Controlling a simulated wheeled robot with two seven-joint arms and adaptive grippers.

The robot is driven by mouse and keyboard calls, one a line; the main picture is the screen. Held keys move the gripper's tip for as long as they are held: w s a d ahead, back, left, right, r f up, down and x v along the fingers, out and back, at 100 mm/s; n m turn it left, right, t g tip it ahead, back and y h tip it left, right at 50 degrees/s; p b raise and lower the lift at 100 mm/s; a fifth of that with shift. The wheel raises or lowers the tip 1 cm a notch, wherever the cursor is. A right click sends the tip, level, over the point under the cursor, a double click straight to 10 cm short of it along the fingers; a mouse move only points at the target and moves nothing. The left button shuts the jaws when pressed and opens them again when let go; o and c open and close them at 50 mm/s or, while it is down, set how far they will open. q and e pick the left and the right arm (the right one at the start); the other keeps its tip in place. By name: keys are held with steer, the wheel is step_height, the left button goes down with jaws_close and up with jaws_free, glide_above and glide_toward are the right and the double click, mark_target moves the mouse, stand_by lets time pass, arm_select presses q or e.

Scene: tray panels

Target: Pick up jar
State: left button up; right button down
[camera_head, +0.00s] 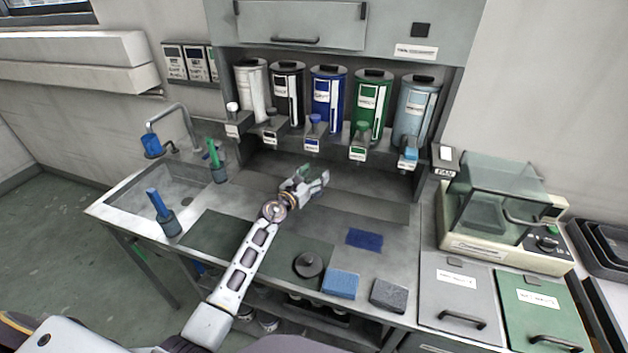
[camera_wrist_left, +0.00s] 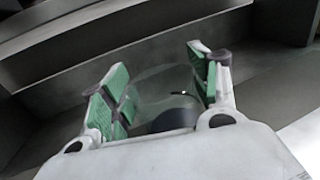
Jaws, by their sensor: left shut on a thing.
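My left gripper (camera_head: 311,181) reaches over the middle of the worktop, near the back ledge below the dispensers. In the left wrist view, its green-padded fingers (camera_wrist_left: 160,90) are apart with a clear glass jar (camera_wrist_left: 160,88) between them. The gripper is shut on this jar. The jar is see-through and faint, with a dark round part low down, partly hidden by the gripper body. In the head view I cannot make the jar out clearly. My right gripper is not in view.
Several coloured dispensers (camera_head: 326,95) hang behind the gripper. A sink (camera_head: 170,188) is at the left. A blue cloth (camera_head: 364,239), a dark round lid (camera_head: 308,264), a blue sponge (camera_head: 340,283) and a grey block (camera_head: 389,295) lie in front. A clear-lidded machine (camera_head: 500,215) stands at the right.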

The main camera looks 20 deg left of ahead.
arm_select(q)
steer(key=shift+r, duration=0.15)
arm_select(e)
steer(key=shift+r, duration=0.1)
